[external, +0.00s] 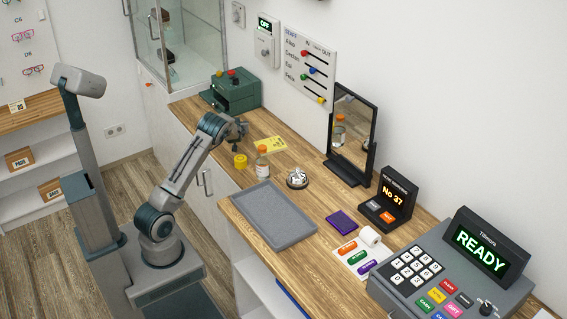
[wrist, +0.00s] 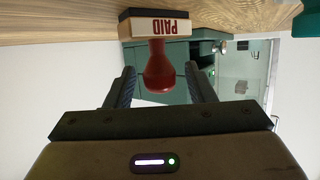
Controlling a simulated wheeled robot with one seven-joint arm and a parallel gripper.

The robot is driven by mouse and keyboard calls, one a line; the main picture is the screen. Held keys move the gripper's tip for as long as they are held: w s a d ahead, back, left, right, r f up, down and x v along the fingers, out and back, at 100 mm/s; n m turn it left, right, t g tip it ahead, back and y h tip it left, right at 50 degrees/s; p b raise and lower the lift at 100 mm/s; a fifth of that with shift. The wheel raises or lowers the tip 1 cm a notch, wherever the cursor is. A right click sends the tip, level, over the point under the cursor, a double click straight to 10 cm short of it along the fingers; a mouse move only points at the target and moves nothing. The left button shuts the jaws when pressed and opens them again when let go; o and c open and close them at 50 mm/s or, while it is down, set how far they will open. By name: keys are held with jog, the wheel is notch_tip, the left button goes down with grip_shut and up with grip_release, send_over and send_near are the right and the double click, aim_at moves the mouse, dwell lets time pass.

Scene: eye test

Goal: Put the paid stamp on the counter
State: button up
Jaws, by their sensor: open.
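The paid stamp shows in the wrist view, upside down in the picture, with a red handle (wrist: 158,68) and a pale block (wrist: 155,25) marked PAID over a dark base. Its base appears to rest on the wooden counter (wrist: 60,24). My gripper (wrist: 161,76) is open, with one finger on each side of the handle and gaps visible on both sides. In the external view my gripper (external: 240,131) is low over the far part of the counter (external: 219,205), in front of the green cabinet (external: 232,92). I cannot make out the stamp there.
Near my gripper are a yellow roll (external: 240,161), a yellow card (external: 271,144) and an orange-capped bottle (external: 262,165). A bell (external: 297,179), mirror (external: 352,130), grey tray (external: 245,196), purple pad (external: 342,222), number display (external: 391,196) and till (external: 425,270) stand nearer the camera.

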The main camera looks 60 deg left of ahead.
jog(key=shift+r, duration=0.25)
jog(key=v, duration=0.5)
jog(key=shift+d, duration=0.2)
notch_tip(320, 180, up, 6)
jog(key=shift+o, duration=0.4)
jog(key=shift+a+r, duration=0.2)
jog(key=shift+r, duration=0.2)
